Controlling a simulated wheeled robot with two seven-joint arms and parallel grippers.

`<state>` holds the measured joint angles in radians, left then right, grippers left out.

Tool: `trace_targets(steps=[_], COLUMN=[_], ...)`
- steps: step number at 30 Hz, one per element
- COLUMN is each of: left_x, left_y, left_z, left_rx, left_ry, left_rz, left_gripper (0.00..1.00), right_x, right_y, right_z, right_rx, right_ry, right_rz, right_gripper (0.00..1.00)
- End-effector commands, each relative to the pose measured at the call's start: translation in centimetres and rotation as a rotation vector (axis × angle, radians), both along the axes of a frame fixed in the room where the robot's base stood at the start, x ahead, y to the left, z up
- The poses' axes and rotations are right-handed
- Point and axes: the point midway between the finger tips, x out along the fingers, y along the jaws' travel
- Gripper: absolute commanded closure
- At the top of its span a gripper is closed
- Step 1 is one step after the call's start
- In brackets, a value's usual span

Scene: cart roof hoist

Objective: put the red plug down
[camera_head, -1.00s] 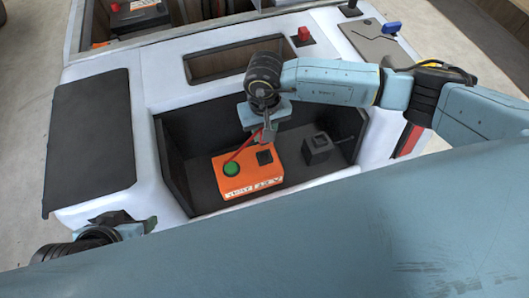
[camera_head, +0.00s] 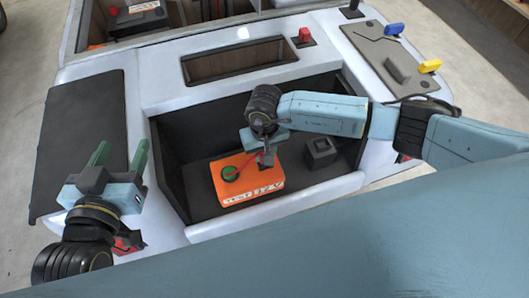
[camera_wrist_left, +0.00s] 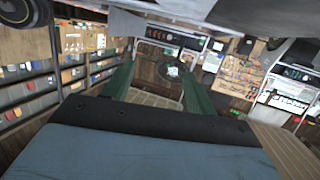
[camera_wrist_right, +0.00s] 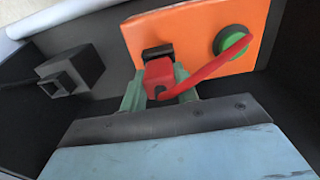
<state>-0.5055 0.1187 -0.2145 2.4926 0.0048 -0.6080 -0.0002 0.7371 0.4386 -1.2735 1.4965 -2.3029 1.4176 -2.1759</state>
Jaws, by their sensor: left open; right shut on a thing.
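The red plug (camera_wrist_right: 159,73) is between the green fingers of my right gripper (camera_wrist_right: 160,84), which is shut on it. In the right wrist view the plug is right in front of the black square socket (camera_wrist_right: 157,52) on the orange box (camera_wrist_right: 205,30); I cannot tell whether they touch. A red lead (camera_wrist_right: 210,70) runs from the plug to the round green knob (camera_wrist_right: 231,40). In the head view my right gripper (camera_head: 267,160) is low at the box's right part and hides most of the plug. My left gripper (camera_head: 120,152) is open and empty at the left.
A dark grey hollow block (camera_head: 321,152) stands right of the orange box in the recess, whose white front rim (camera_head: 275,212) is close. A dark panel (camera_head: 85,130) lies left. A red switch (camera_head: 304,37) and blue (camera_head: 394,29) and yellow (camera_head: 430,66) handles are behind.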

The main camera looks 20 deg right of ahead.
Motion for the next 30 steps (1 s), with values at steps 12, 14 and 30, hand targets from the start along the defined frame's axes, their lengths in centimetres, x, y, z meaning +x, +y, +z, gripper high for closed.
trace_targets(steps=[12,14,30], left_x=[0.17,0.21,0.20], left_y=[-0.17,-0.21,-0.19], left_z=[0.69,0.85,0.83], left_rx=[-0.012,-0.015,-0.012], left_ry=[-0.041,-0.052,-0.043], left_rz=[-0.002,-0.003,-0.004], left_gripper=[0.44,0.44,0.44], right_x=[0.05,0.05,0.04], right_y=[0.02,0.02,0.00], right_z=[-0.31,-0.36,-0.22], right_rx=[0.001,0.001,0.000], right_ry=[-0.001,-0.001,-0.001], right_rz=[0.000,0.000,-0.001], right_gripper=[1.00,1.00,0.48])
